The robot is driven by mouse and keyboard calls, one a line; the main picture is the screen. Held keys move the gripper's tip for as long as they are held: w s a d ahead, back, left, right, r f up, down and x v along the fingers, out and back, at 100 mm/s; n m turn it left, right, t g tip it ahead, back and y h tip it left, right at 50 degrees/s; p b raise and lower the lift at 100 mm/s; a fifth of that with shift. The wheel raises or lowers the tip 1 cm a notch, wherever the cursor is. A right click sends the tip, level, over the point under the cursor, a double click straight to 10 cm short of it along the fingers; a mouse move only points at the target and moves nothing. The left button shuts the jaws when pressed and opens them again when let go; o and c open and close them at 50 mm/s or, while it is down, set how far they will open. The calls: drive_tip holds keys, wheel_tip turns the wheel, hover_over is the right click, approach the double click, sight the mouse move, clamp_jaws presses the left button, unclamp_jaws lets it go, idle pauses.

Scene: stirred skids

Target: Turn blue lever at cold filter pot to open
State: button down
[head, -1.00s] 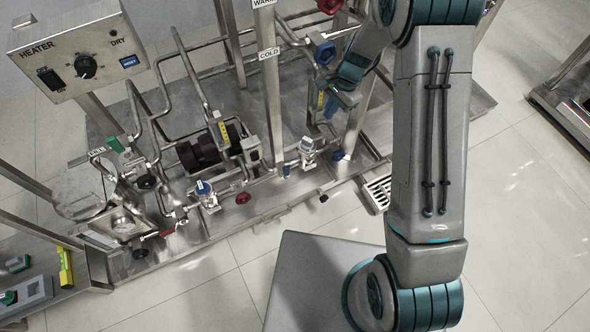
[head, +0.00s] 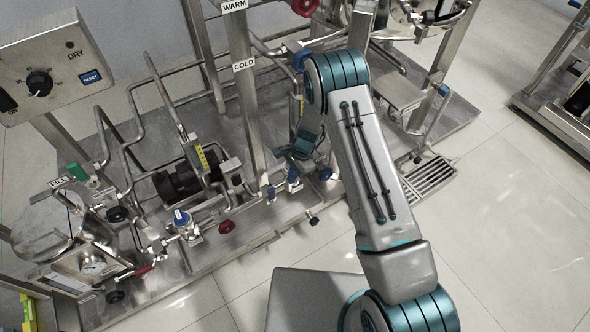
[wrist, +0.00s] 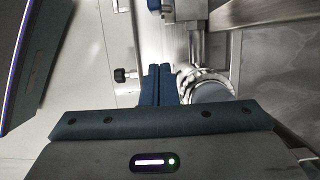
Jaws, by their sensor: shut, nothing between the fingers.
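My gripper (head: 298,152) points down among the pipework by the skid's front edge, below and right of the COLD label (head: 243,64). Its dark blue fingers (wrist: 158,85) are together in the wrist view with nothing between them. They are beside a round metal fitting with a clamp ring (wrist: 207,82); contact is unclear. In the head view a small blue handle (head: 270,193) hangs just left of my gripper, and a blue knob (head: 325,174) is to its right. A small blue part (wrist: 154,5) shows at the wrist view's top edge. I cannot tell which is the cold filter pot's lever; my gripper hides some fittings.
A black knob (wrist: 122,75) is left of my fingers.

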drive_tip(key=s+a+f, duration=0.1)
drive_tip(key=a, duration=0.1)
drive_tip(key=s+a+f+b, duration=0.1)
drive_tip(key=s, duration=0.1)
drive_tip(key=shift+a, duration=0.4)
